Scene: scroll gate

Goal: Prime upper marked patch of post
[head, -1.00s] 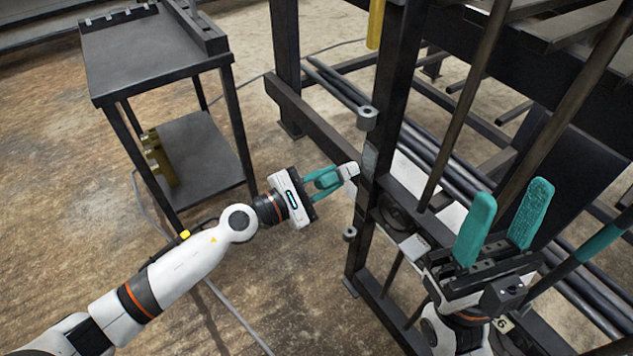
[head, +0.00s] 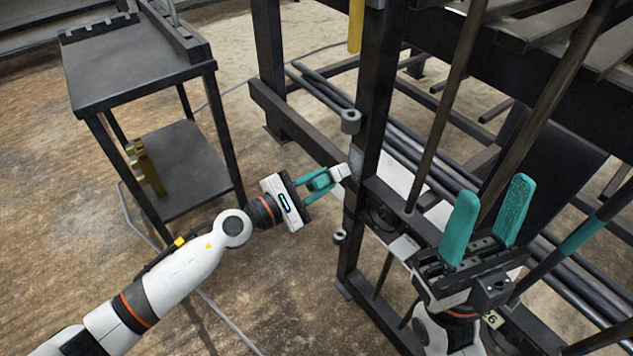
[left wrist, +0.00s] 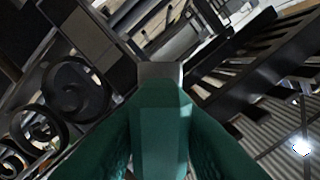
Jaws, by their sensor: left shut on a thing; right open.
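The dark post (head: 372,85) of the gate stands upright in the head view. A paler grey patch (head: 357,163) shows on it below the upper hinge ring. My left gripper (head: 323,181) is shut on a small applicator with a teal grip and a pale block end (head: 340,172). The block end is at the post beside the patch; I cannot tell whether it touches. In the left wrist view the block end (left wrist: 160,73) juts out between the teal fingers. My right gripper (head: 487,225) is open and empty, fingers up, in front of the gate.
An upper hinge ring (head: 350,121) and a lower one (head: 340,236) stick out from the post. A dark two-shelf cart (head: 140,65) stands at left, brass-coloured pieces (head: 146,165) on its lower shelf. Dark bars cross the right side. Floor between cart and gate is mostly clear.

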